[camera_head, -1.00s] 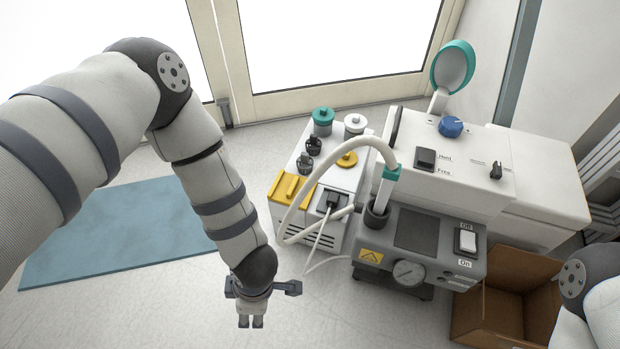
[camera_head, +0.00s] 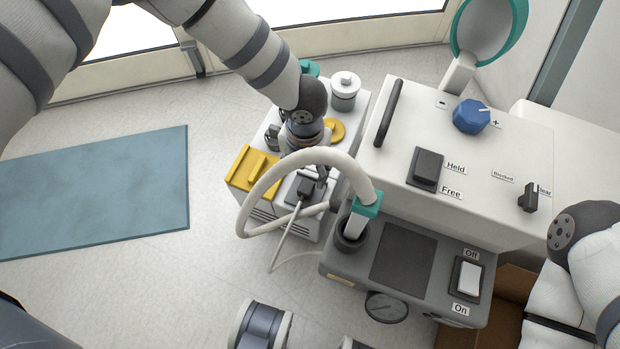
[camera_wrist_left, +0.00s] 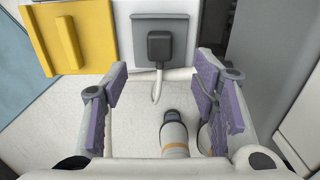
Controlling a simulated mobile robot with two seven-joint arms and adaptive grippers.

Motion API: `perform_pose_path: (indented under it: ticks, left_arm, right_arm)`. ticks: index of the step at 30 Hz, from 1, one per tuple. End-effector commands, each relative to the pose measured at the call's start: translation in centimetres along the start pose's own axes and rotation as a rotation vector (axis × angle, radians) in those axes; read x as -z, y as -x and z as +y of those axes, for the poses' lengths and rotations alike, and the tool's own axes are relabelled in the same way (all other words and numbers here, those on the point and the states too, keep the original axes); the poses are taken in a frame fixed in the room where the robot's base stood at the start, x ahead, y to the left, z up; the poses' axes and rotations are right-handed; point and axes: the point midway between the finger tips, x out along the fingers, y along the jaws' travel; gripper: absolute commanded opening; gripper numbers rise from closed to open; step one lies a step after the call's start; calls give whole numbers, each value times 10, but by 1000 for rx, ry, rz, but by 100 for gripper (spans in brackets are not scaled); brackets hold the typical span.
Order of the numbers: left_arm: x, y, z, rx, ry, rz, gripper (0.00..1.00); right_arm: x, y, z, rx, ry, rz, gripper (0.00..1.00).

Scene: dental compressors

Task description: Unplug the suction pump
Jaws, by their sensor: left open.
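The suction pump (camera_head: 405,255) appears to be the grey box with a dial gauge, an Off/On rocker switch (camera_head: 468,281) and a pale hose (camera_head: 262,190) arching from its port. A dark plug (camera_head: 306,187) with a pale cord sits in the grey socket plate of the white-and-yellow unit; it also shows in the left wrist view (camera_wrist_left: 160,45). My left gripper (camera_wrist_left: 155,95) is open and empty, its purple-padded fingers apart, with the plug ahead between them. In the head view the gripper (camera_head: 316,160) is over that unit, partly hidden behind the hose. My right gripper is out of view.
The white-and-yellow unit carries a yellow block (camera_head: 252,170), a yellow knob (camera_head: 335,130) and a white-lidded jar (camera_head: 345,92). A larger white machine (camera_head: 410,110) stands to the right. A cardboard box (camera_head: 515,285) is at the lower right. The floor by the blue mat (camera_head: 120,190) is clear.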

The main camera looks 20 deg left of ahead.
Motion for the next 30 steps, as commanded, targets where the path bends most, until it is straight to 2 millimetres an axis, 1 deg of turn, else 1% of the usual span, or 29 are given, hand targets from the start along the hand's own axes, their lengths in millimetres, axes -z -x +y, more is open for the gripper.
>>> perform_pose_path:
  ticks: [7,11,14,22,27,30]
  left_arm:
    - [0,-1,0,-1,-4,0,53]
    - [1,-8,0,-1,-5,1,53]
    - [1,-19,0,0,-5,3,53]
    - [2,-60,0,0,-6,4,53]
    - [2,-81,0,0,-5,3,53]
    - [1,-89,0,-1,-5,2,53]
  right_arm:
    - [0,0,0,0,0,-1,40]
    - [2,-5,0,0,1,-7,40]
    - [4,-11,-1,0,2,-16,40]
    - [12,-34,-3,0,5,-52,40]
    - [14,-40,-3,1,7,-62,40]
    - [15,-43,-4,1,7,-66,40]
